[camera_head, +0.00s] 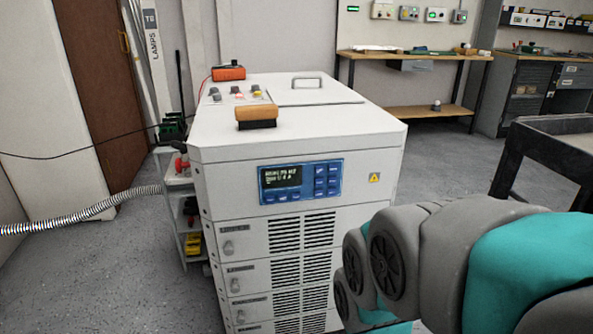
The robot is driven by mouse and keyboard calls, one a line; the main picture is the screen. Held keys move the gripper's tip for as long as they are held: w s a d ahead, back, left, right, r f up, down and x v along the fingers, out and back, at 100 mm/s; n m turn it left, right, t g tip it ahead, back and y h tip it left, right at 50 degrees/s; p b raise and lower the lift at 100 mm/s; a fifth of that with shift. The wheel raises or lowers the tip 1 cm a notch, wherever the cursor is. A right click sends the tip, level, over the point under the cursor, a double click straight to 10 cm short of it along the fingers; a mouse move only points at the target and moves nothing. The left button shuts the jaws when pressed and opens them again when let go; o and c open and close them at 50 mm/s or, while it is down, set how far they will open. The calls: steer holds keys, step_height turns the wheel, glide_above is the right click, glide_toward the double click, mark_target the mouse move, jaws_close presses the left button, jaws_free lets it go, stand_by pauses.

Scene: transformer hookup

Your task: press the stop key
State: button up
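A white cabinet (300,130) stands in the middle of the view. On its front is a blue control panel (301,182) with a small dark display (281,177) showing light text. Several small blue keys (326,180) sit at the right of the display. Their labels are too small to read, so I cannot tell which one is the stop key. My arm, grey and teal, fills the lower right and covers the cabinet's lower right front. My gripper is not in view.
A wooden-handled brush (256,117) and an orange device (229,72) lie on the cabinet top. A shelf cart (181,178) stands at its left, near a ribbed hose (85,213). A dark-framed table (545,150) is at the right. Floor at the front left is clear.

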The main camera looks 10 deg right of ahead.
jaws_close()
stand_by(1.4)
